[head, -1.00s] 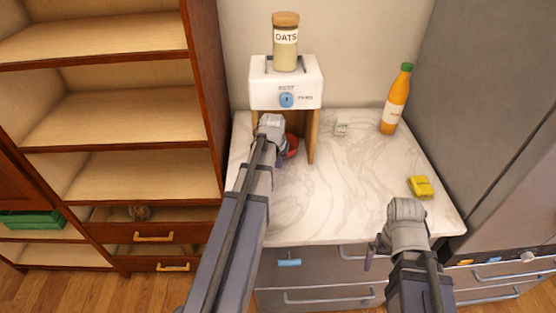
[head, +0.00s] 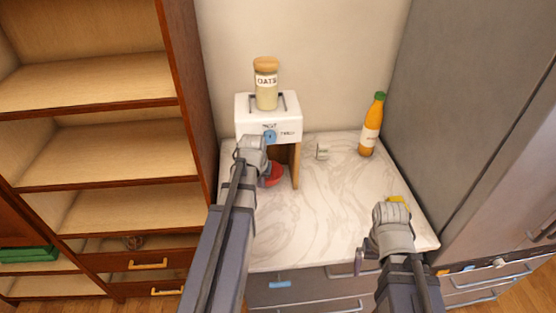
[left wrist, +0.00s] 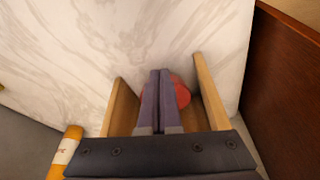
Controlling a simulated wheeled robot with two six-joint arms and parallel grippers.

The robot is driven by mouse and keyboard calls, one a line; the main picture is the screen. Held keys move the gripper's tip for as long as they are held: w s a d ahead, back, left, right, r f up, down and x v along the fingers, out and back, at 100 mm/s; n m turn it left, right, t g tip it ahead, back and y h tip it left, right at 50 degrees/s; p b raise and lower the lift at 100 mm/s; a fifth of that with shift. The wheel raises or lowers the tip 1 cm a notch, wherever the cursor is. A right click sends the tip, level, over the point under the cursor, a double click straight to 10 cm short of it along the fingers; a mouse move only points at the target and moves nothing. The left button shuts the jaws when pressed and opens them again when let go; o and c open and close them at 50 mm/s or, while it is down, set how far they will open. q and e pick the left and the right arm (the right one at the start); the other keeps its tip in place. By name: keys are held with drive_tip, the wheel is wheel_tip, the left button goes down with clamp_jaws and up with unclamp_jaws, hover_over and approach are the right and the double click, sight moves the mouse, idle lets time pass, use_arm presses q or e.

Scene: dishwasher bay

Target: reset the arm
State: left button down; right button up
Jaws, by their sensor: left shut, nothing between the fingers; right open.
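My left gripper (head: 252,158) is at the front of a wooden stand under the white toaster (head: 268,118). In the left wrist view its two fingers (left wrist: 160,78) are pressed together with nothing between them, pointing in between the stand's wooden side panels (left wrist: 208,92). A red round object (left wrist: 182,92) lies behind the fingers; it also shows in the head view (head: 274,174), partly hidden. My right gripper (head: 390,225) is open and empty over the counter's front right; its fingertips are mostly hidden.
An oats jar (head: 266,88) stands on the toaster. An orange bottle (head: 371,127), a small pale item (head: 322,151) and a partly hidden yellow item (head: 397,200) are on the marble counter (head: 310,222). Wooden shelves (head: 110,150) stand left, a grey tall cabinet (head: 475,110) right.

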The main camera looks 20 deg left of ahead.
use_arm(q)
drive_tip(key=shift+d+f, duration=0.1)
drive_tip(key=s+d+f+m+b, duration=0.1)
drive_tip(key=s+d, duration=0.1)
drive_tip(key=d, duration=0.5)
drive_tip(key=s+d+f+m+g+b, duration=0.1)
drive_tip(key=s+d+m, duration=0.1)
drive_tip(key=d, duration=0.5)
drive_tip(key=s+d+f+m+g, duration=0.1)
drive_tip(key=s+d, duration=0.3)
drive_tip(key=d, duration=0.4)
drive_tip(key=shift+s+f+m+b, duration=0.15)
drive_tip(key=shift+f+m+b, duration=0.15)
drive_tip(key=shift+m+b, duration=0.1)
drive_tip(key=s+d+m+g, duration=0.1)
drive_tip(key=s+d+m, duration=0.1)
drive_tip(key=s+d, duration=0.4)
drive_tip(key=shift+d+f+g+b, duration=0.3)
drive_tip(key=shift+d+f+b, duration=0.1)
drive_tip(key=shift+d+b, duration=0.05)
